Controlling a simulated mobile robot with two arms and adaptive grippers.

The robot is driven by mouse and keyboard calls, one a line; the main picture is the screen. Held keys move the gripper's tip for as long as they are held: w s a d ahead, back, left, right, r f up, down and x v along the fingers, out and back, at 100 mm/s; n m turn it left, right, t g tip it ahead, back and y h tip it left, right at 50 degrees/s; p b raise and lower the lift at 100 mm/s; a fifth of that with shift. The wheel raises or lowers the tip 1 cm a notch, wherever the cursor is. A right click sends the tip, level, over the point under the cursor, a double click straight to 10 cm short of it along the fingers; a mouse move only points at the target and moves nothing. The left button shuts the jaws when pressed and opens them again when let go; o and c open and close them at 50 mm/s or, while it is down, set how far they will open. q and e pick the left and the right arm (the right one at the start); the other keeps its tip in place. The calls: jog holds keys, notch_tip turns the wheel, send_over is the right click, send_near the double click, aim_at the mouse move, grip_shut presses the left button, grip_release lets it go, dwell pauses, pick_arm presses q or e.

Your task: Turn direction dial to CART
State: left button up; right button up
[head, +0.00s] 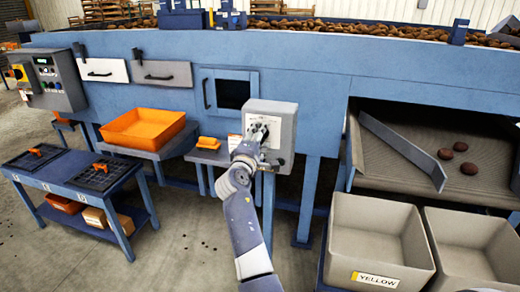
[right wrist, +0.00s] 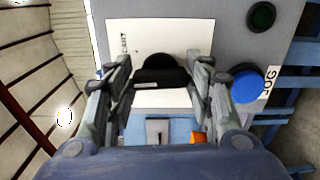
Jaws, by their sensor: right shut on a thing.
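The direction dial (right wrist: 158,70) is a black knob on a white plate (right wrist: 185,36) in the right wrist view. A small label that appears to read CART (right wrist: 124,45) is printed on the plate, left of the knob. My right gripper (right wrist: 157,82) is shut on the dial, with one finger on each side of it. In the head view the right gripper (head: 259,131) is at the front of the grey control box (head: 285,118) and hides the dial. The dial's pointer direction cannot be made out. My left gripper is not in view.
An orange tray (head: 145,129) stands left of the box. Grey bins (head: 378,235) stand at right. Potatoes (head: 460,147) lie on the chute.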

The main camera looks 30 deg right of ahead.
jog(key=shift+r+m+b, duration=0.1)
jog(key=shift+m+b, duration=4.4)
jog(key=shift+b, duration=0.5)
jog(key=o, duration=0.9)
jog(key=shift+o, duration=0.8)
jog(key=shift+w, duration=0.1)
